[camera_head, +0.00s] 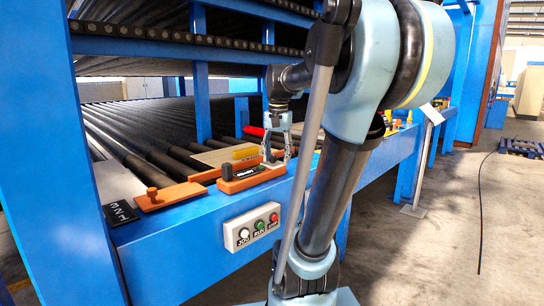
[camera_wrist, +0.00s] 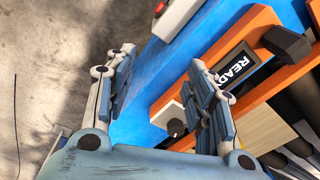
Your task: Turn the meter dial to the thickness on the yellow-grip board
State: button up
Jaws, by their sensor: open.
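A red grip (camera_head: 253,131) is farther back by the rollers (camera_head: 140,130).

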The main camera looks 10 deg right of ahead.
aim_at(273, 156)
jog(key=w+d+r+m+g, duration=0.1)
jog(key=w+r+m, duration=0.2)
jog(key=w+r, duration=0.45)
jog(key=w+d+r+m, duration=0.1)
jog(key=w+r+m, duration=0.3)
jog(key=w, duration=0.6)
jog(key=shift+n, duration=0.7)
jog(key=f, duration=1.6)
jog(key=shift+s+f, duration=0.2)
jog(key=shift+f, duration=0.05)
jog(key=shift+c, duration=0.5)
jog(key=c, duration=1)
